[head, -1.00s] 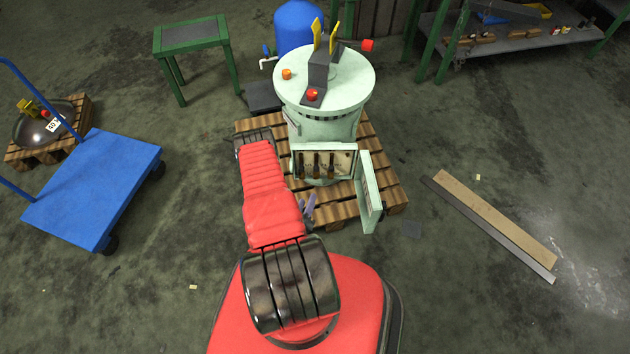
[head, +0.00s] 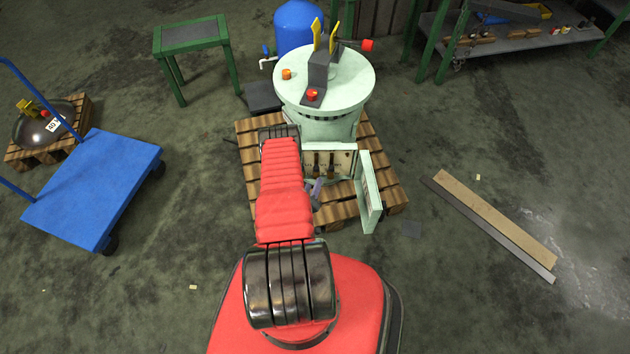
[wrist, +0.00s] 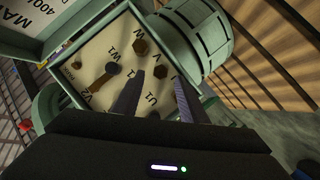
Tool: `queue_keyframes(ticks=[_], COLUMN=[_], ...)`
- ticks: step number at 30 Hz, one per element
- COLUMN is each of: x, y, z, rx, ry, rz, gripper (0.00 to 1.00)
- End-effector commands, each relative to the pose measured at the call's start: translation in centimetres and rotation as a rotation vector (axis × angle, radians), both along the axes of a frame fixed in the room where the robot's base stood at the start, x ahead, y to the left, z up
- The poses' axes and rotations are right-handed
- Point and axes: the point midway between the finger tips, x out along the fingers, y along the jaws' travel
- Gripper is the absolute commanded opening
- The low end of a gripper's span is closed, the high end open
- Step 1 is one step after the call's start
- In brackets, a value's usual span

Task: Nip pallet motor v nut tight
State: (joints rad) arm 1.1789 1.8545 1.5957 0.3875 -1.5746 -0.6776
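The pale green motor (head: 325,85) stands on a wooden pallet (head: 390,150). Its terminal box (head: 345,163) is open in front, with the door swung out to the right. In the wrist view the cream terminal panel (wrist: 92,62) carries W1, V1, U1, W and V markings. A brown nut (wrist: 160,72) sits near the V letter, another (wrist: 140,47) near the W. My gripper (wrist: 158,100) shows two grey fingers, apart and with nothing between them, pointing at the panel's lower terminals. The right finger covers part of the U side. My arm hides much of the gripper in the head view.
The open box door (head: 368,192) stands out close to the right of the arm. A blue cart (head: 95,190) is at left, a green table (head: 190,35) behind. Planks (head: 495,222) lie on the floor at right.

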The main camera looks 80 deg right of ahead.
Motion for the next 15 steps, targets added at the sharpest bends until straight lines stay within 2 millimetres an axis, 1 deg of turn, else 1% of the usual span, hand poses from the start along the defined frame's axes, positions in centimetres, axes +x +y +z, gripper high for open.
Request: queue_keyframes(ticks=[3,7,11,15], x=[-0.1,0.0,0.0,0.0], y=[-1.8,-3.3,-4.2,-4.4], z=[-0.5,-0.9,-1.2,-1.3], rx=[-0.002,-0.001,-0.001,0.001], ry=[-0.001,-0.002,0.0,0.001], rz=[-0.001,-0.001,0.001,0.001], gripper=[0.39,0.39,0.39,0.39])
